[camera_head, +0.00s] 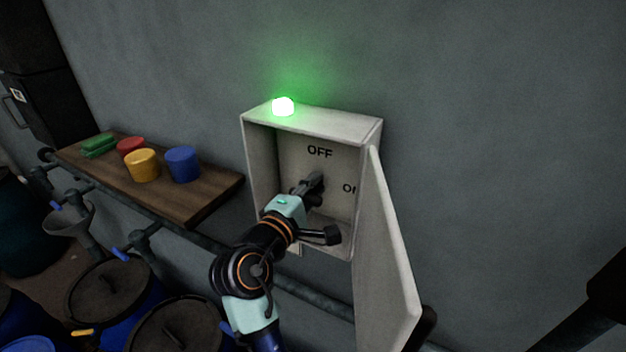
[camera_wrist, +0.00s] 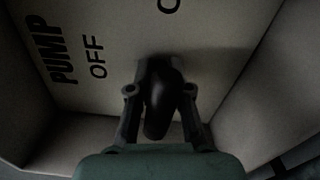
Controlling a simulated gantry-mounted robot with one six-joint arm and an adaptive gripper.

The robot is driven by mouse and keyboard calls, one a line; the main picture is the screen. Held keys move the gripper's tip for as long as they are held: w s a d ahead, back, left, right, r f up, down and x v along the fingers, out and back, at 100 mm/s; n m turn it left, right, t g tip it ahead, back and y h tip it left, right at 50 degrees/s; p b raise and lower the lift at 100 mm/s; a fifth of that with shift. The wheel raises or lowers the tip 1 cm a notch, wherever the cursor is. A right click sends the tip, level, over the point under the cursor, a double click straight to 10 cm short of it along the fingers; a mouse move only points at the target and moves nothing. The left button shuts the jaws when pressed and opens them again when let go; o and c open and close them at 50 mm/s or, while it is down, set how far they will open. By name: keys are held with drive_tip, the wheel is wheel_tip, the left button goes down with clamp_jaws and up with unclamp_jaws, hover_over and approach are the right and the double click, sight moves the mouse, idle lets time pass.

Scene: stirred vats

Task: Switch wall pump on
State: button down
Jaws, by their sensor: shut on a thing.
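The pump switch box (camera_head: 253,165) is a pale box on the grey wall with its door (camera_head: 385,250) swung open to the right. Inside, the back panel is marked OFF at the top and has a partly hidden label, apparently ON, at the right. The wrist view shows PUMP and OFF on the panel (camera_wrist: 115,25). My gripper (camera_head: 313,187) reaches into the box. In the wrist view its fingers are closed around the dark switch handle (camera_wrist: 157,105). I cannot tell which label the handle points to. A green lamp (camera_head: 283,106) glows on top of the box.
A wooden shelf (camera_head: 205,205) at the left holds a red pot (camera_head: 131,145), a yellow pot (camera_head: 142,166), a blue pot (camera_head: 182,164) and a green item (camera_head: 99,145). Blue barrels and a pipe lie below. The box walls and open door closely flank my gripper.

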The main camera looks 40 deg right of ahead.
idle(0.4)
drive_tip(key=c, duration=1.1)
unclamp_jaws()
drive_tip(key=v, duration=1.2)
